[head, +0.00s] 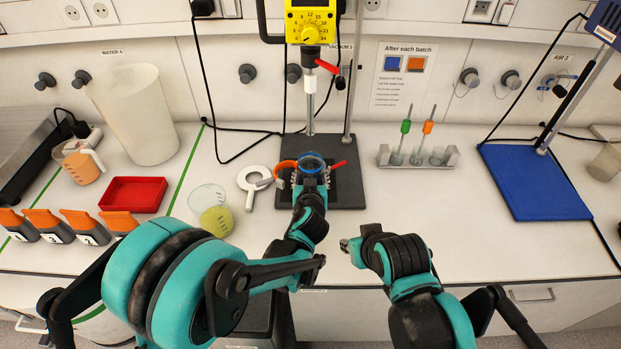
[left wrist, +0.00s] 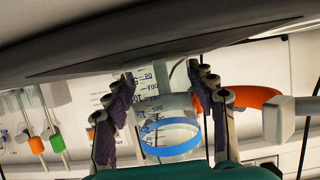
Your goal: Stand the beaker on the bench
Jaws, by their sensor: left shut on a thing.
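A clear beaker with a blue band at its rim (head: 311,161) is over the black stand base, below the yellow-headed stirrer. It appears upright. My left gripper (head: 311,181) is shut on it from the front. In the left wrist view the beaker's graduated wall (left wrist: 152,105) shows between the two fingers (left wrist: 165,120). An orange curved clamp part (head: 286,168) is close beside the beaker; I cannot tell whether they touch. The gap under the beaker is hidden. My right gripper (head: 348,246) hangs empty near the bench's front edge; its jaw opening is unclear.
The stirrer (head: 311,28) and its rods rise behind the beaker. A dropper rack (head: 448,160) and blue-based stand (head: 533,182) are right. White bench (head: 430,215) is clear at front right.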

